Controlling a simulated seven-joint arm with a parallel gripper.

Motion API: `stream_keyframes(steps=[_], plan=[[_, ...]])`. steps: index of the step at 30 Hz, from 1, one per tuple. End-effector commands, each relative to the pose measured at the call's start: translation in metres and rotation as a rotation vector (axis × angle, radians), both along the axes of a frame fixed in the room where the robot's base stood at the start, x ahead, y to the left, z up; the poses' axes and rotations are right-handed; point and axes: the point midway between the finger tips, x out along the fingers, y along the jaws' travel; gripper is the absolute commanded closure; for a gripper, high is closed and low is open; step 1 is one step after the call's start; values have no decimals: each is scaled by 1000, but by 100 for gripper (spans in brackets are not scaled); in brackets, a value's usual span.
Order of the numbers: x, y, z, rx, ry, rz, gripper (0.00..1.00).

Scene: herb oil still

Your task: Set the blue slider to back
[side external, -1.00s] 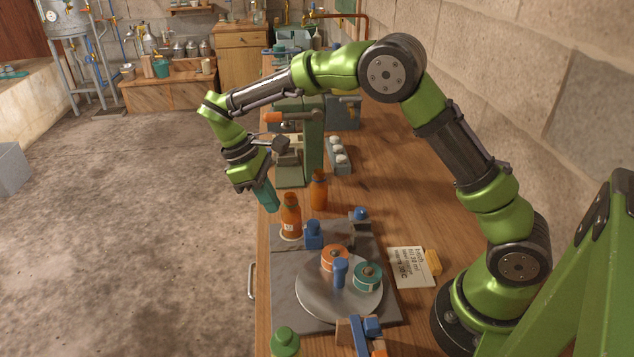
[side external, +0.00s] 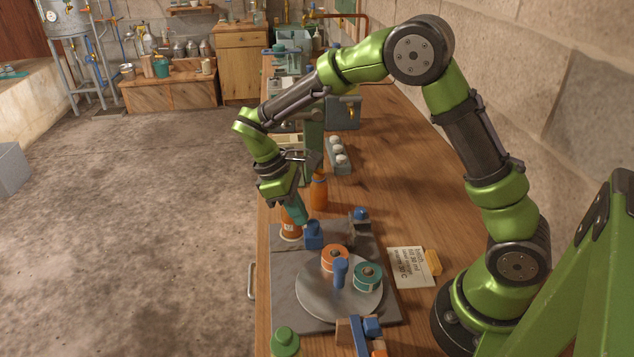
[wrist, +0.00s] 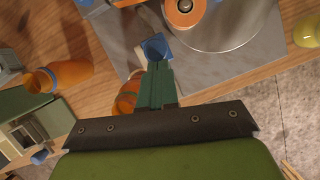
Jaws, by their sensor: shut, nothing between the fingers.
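A blue block (side external: 313,236), which looks like the blue slider, stands at the far left part of the grey plate (side external: 290,318). It shows in the wrist view (wrist: 155,46) just beyond my fingertips. My gripper (side external: 302,219) is shut and empty, its teal fingers pointing down at the block's upper left side. In the wrist view my gripper (wrist: 158,65) partly overlaps the block's near edge. I cannot tell whether they touch.
Another orange bottle (side external: 319,192) is farther back. A round grey disc (side external: 318,300) carries orange and teal spools and a blue post. A blue-topped fitting (side external: 360,214) stands right of the block.

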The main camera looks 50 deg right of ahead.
Motion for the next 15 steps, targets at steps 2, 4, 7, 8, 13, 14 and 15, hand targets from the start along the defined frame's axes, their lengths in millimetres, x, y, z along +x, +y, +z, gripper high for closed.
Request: stream_keyframes(steps=[2,4,7,8,13,14,15], plan=[[-10,-10,1,-1,1,-3,100],[-19,-20,1,0,1,-4,100],[-30,-30,1,-1,2,-3,100],[-32,-33,0,-1,2,-2,100],[-37,-37,0,0,2,0,100],[-37,-36,0,0,2,0,100],[-37,-36,0,0,2,0,100]])
